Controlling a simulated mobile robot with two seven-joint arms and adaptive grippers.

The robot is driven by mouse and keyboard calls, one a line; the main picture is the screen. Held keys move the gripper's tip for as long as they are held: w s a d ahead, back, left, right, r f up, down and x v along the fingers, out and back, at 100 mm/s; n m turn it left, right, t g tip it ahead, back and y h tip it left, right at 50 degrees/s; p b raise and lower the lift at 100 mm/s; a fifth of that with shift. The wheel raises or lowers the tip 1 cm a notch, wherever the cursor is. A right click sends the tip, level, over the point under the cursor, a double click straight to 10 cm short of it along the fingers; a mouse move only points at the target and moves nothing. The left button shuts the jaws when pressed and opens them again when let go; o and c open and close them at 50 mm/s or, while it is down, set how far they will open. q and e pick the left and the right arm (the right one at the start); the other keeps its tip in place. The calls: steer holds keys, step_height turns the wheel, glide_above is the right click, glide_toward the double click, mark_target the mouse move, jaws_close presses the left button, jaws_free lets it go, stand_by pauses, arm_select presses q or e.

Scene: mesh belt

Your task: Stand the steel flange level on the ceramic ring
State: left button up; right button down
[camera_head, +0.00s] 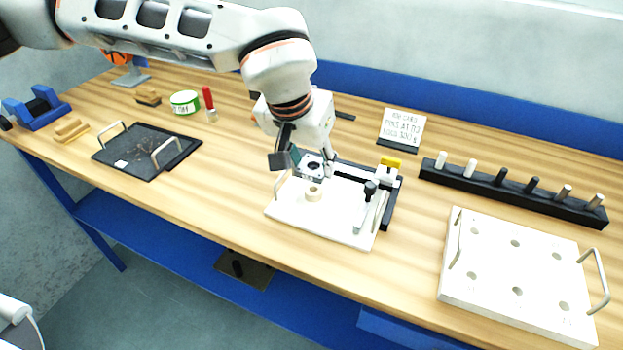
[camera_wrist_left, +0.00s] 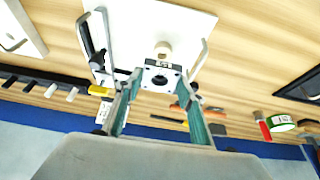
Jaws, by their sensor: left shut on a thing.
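The steel flange (camera_head: 306,173) is a pale square plate with a dark central hole and small corner holes. My left gripper (camera_head: 309,165) is shut on it, with the fingers on opposite edges. The flange also shows between the fingertips in the left wrist view (camera_wrist_left: 150,84). The ceramic ring (camera_head: 313,195) is a short cream cylinder on a white board (camera_head: 335,225). It also shows in the left wrist view (camera_wrist_left: 163,48), just beyond the flange. The flange is apart from the ring, behind it in the head view.
A toggle clamp with a black knob (camera_head: 370,187) stands on the board's right side, and handles flank the board. A black tray (camera_head: 145,150) lies left, a white holed plate (camera_head: 515,267) right. A black peg rack (camera_head: 490,188) and a sign (camera_head: 402,127) stand behind.

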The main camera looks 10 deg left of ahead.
mark_target(309, 173)
arm_select(q)
step_height(309, 173, down, 4)
steer(key=shift+f, duration=0.15)
stand_by(0.3)
steer(key=shift+f, duration=0.15)
steer(key=shift+f+b, duration=0.1)
steer(key=shift+b, duration=0.2)
steer(key=o, duration=1.3)
steer(key=shift+o, duration=0.2)
